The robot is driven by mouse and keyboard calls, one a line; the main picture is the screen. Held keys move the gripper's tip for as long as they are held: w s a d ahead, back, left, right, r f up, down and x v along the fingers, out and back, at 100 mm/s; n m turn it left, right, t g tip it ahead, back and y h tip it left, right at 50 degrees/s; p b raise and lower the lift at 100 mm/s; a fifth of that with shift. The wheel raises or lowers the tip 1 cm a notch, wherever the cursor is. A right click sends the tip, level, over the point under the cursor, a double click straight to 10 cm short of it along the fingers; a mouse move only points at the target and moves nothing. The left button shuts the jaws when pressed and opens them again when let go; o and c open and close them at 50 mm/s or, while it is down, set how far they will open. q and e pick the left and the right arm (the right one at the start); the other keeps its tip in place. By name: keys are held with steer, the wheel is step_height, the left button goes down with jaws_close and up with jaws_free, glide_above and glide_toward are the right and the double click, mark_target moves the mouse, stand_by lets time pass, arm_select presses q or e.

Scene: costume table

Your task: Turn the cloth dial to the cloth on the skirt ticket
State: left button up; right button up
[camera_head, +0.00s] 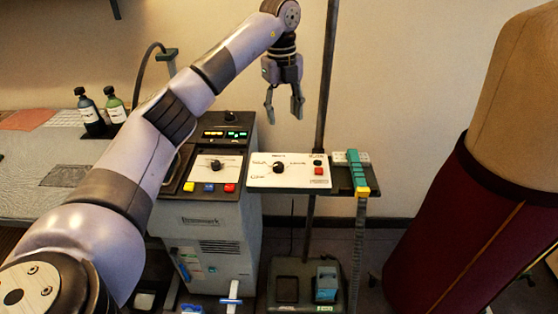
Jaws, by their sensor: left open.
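My left gripper (284,104) is open and empty, fingers pointing down, in the air above the white control panel. The white panel (258,180) carries a black dial (278,168) with small labels around it, too small to read. A second dark dial (215,165) sits on the white face of the grey machine to its left. I cannot tell for certain which one is the cloth dial. A dark red skirt (455,235) is on the dress form at the right. I cannot make out a ticket on it. My right gripper is not in view.
The white panel has a red button (319,171) at its right. Beside it, a green strip with a yellow end (357,172) lies on a shelf. A dark upright pole (327,75) stands behind the panel. The grey machine (210,215) has coloured buttons. Two bottles (90,112) stand at left.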

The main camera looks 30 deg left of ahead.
arm_select(q)
steer(key=a, duration=0.1)
steer(key=p, duration=0.2)
glide_toward(278, 164)
steer(key=shift+n, duration=0.3)
steer(key=f, duration=0.9)
steer(key=shift+w+d, duration=0.15)
steer(key=shift+d, duration=0.05)
steer(key=shift+c, duration=0.5)
steer(key=shift+r, duration=0.1)
jaws_close()
